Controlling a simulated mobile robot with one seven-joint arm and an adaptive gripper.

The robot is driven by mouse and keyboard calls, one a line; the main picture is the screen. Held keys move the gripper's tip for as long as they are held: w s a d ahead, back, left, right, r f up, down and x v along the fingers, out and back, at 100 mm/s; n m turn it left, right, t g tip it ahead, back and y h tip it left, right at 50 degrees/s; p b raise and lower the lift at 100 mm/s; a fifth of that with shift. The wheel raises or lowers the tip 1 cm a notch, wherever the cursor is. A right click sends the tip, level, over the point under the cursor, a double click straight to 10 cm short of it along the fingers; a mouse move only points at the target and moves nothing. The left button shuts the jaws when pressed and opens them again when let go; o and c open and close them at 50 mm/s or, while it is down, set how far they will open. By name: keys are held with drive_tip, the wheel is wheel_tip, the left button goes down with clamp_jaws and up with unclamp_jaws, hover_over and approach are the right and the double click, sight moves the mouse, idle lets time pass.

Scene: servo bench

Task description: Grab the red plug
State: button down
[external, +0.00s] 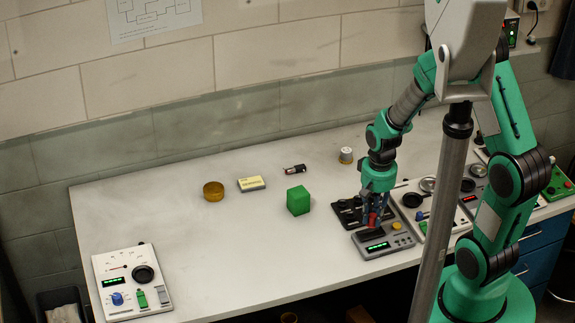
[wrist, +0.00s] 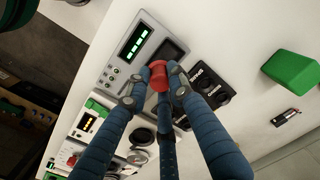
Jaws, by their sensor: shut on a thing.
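The red plug (wrist: 158,76) shows in the wrist view between the fingertips of my gripper (wrist: 160,84). The blue fingers are closed around it. In the external view the red plug (external: 373,219) is a small red patch at the end of my gripper (external: 374,217). It is over a grey device (external: 402,240) with a green lit display and a dark recess, which also shows in the wrist view (wrist: 113,68). I cannot tell whether the plug touches the device.
A black panel (external: 345,212) with round sockets lies beside the grey device. A green cube (external: 298,200) stands to the left. A yellow-topped box (external: 251,184), an amber bowl (external: 213,191) and a white control panel (external: 131,283) are further left. The left-centre table is clear.

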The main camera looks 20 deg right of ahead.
drive_tip(key=shift+s+d+r, duration=0.1)
drive_tip(key=shift+s+d, duration=0.05)
drive_tip(key=shift+s, duration=0.75)
drive_tip(key=shift+s+d+r, duration=0.1)
drive_tip(key=shift+s+d, duration=0.1)
drive_tip(key=shift+s, duration=0.65)
drive_tip(key=shift+s+d+r, duration=0.1)
drive_tip(key=shift+s+d, duration=0.05)
drive_tip(key=shift+s, duration=0.75)
